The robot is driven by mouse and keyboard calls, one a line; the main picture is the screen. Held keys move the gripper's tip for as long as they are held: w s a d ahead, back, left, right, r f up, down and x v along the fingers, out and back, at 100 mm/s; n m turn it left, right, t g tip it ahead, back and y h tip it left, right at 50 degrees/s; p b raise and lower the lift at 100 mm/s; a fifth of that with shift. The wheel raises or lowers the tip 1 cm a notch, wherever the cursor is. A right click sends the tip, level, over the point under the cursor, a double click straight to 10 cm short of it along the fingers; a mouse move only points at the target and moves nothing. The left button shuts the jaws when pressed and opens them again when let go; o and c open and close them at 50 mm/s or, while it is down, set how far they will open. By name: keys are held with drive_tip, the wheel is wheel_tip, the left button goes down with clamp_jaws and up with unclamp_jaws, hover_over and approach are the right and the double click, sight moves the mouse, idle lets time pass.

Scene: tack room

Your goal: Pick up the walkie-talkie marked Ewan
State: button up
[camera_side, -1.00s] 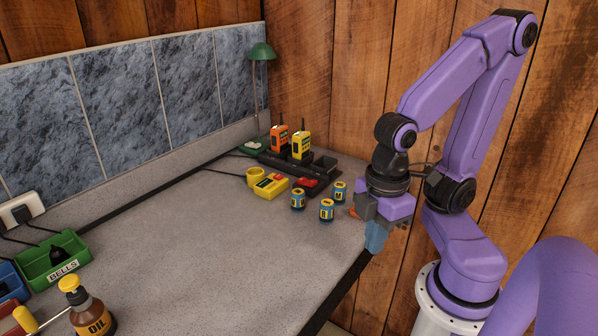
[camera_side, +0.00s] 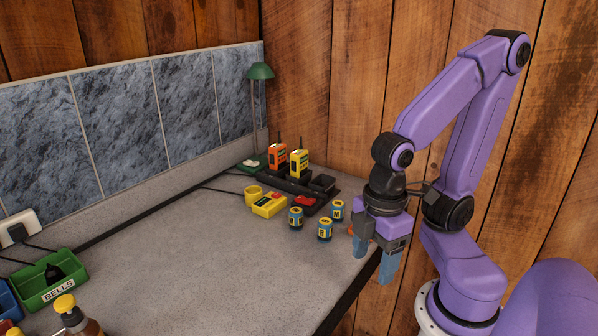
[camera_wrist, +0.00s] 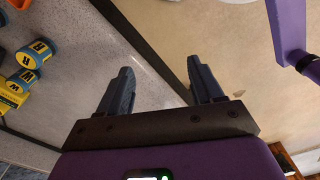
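An orange walkie-talkie (camera_side: 277,158) and a yellow walkie-talkie (camera_side: 298,163) stand upright in a black charger rack (camera_side: 322,184) at the back of the bench in the side view. Their labels are too small to read, so I cannot tell which is marked Ewan. My gripper (camera_side: 375,262) is off to the right of them, over the bench's right edge, pointing down. In the wrist view my gripper (camera_wrist: 160,66) has its two fingers apart with nothing between them. Neither walkie-talkie can be made out in the wrist view.
Several blue-and-yellow lettered cans (camera_side: 325,229) stand between my gripper and the rack. A green BELLS bin (camera_side: 72,266) is far left. The bench middle is clear.

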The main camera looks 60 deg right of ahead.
drive_tip(key=w+a+r+m+t, duration=0.1)
drive_tip(key=w+r+m, duration=0.1)
drive_tip(key=w+m, duration=0.3)
drive_tip(key=w+a+r+m, duration=0.1)
drive_tip(key=w+r+m, duration=0.2)
drive_tip(key=w, duration=0.5)
drive_tip(key=w+d+r+m+h, duration=0.1)
drive_tip(key=w+d+r+m, duration=0.1)
drive_tip(key=w+m, duration=0.3)
drive_tip(key=w+d+r+m+h, duration=0.1)
drive_tip(key=w+d+m, duration=0.1)
drive_tip(key=w, duration=0.5)
drive_tip(key=m+g+h, duration=0.1)
drive_tip(key=m+h, duration=0.2)
drive_tip(key=m, duration=1.3)
approach(298, 152)
drive_tip(key=x, duration=1.2)
drive_tip(key=shift+a, duration=0.15)
clamp_jaws()
